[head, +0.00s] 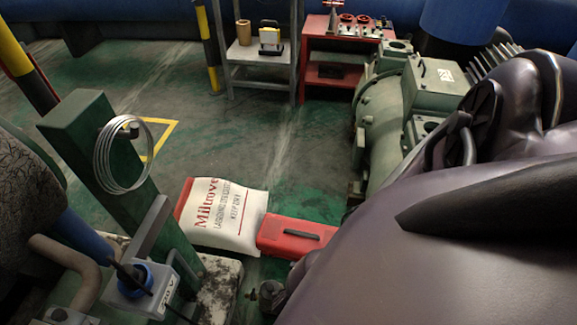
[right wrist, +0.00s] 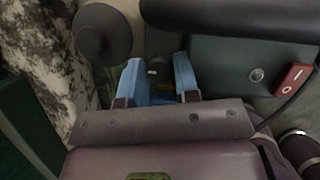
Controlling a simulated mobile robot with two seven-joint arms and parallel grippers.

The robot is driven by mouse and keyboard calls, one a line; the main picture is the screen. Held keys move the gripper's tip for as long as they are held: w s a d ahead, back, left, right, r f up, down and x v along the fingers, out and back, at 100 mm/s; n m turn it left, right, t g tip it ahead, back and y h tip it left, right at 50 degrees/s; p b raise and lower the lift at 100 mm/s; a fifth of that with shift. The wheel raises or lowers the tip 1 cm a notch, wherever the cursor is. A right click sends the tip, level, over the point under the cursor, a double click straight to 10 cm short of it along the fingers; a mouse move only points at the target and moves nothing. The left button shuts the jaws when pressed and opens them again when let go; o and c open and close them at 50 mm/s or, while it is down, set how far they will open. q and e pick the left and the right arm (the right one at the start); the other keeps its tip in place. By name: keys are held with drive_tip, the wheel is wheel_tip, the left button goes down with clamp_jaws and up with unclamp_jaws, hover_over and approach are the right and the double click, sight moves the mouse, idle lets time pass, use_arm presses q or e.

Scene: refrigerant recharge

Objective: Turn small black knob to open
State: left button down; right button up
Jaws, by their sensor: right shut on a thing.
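My right gripper (right wrist: 160,72) shows in the right wrist view, with its two blue fingers apart on either side of a small dark part. This part looks like the small black knob (right wrist: 158,78), held between the fingers and mostly hidden in shadow. A small pale spot shows between the fingertips. In the head view my large dark purple arm fills the right side, and it hides the right gripper and the knob. My left gripper is in neither view.
In the right wrist view, a round black knob (right wrist: 103,33), a black bar (right wrist: 190,14) and a red switch (right wrist: 295,79) are near the fingers. In the head view, a white bag (head: 222,215) and a red case (head: 291,237) lie on the floor, with free floor beyond.

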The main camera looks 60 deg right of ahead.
drive_tip(key=shift+d, duration=0.15)
drive_tip(key=o, duration=0.7)
drive_tip(key=shift+c, duration=0.2)
